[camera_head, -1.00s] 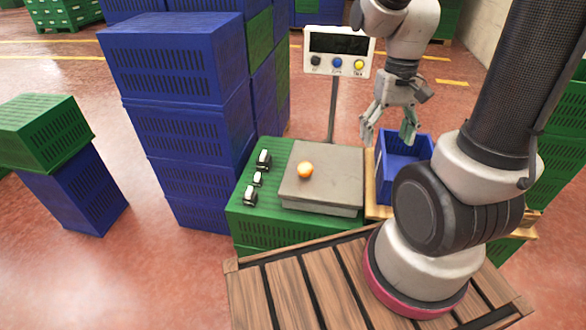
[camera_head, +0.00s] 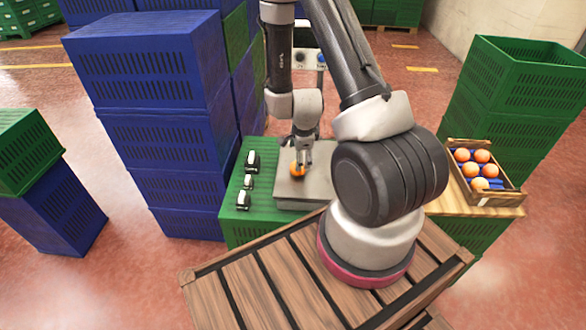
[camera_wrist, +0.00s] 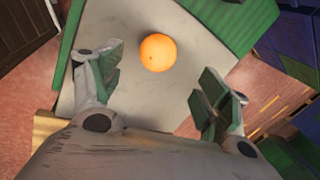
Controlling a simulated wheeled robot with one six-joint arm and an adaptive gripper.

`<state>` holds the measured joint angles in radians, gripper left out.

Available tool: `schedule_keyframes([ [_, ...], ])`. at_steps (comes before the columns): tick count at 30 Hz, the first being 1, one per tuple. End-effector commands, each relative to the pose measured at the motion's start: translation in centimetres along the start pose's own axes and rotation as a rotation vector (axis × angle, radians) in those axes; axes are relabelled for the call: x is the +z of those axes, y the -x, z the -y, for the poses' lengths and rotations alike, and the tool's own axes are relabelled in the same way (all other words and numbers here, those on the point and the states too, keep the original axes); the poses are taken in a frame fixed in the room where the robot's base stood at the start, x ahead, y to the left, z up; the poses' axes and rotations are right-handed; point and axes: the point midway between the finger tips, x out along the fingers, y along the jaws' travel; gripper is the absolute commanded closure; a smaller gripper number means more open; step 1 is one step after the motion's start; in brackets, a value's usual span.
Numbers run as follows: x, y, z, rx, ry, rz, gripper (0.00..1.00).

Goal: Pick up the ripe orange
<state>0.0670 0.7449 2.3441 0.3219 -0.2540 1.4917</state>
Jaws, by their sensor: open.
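The ripe orange (camera_head: 297,168) sits on the grey scale plate (camera_head: 290,190), which rests on a green crate. In the wrist view the orange (camera_wrist: 158,52) lies on the bare grey plate, ahead of the fingertips and roughly midway between them. My gripper (camera_head: 303,160) hangs over the plate right by the orange and covers part of it in the head view. In the wrist view my gripper (camera_wrist: 160,85) is open, with a wide gap between its green-padded fingers and nothing held.
A wooden box (camera_head: 503,192) with several oranges stands on a wooden board at right. Small black-and-white devices (camera_head: 243,199) lie left of the scale. A tall stack of blue crates (camera_head: 155,140) rises on the left. The scale display is mostly hidden behind my arm.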

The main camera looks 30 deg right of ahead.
Motion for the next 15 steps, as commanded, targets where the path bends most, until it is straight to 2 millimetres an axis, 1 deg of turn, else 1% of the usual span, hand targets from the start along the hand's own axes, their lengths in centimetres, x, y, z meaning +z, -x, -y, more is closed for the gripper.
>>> schedule_keyframes([
  [8, 0.0, -2.9, -0.2, 0.005, -0.023, 0.0, 0.24],
  [15, 0.2, -6.6, -0.4, 0.006, -0.022, 0.0, 0.24],
])
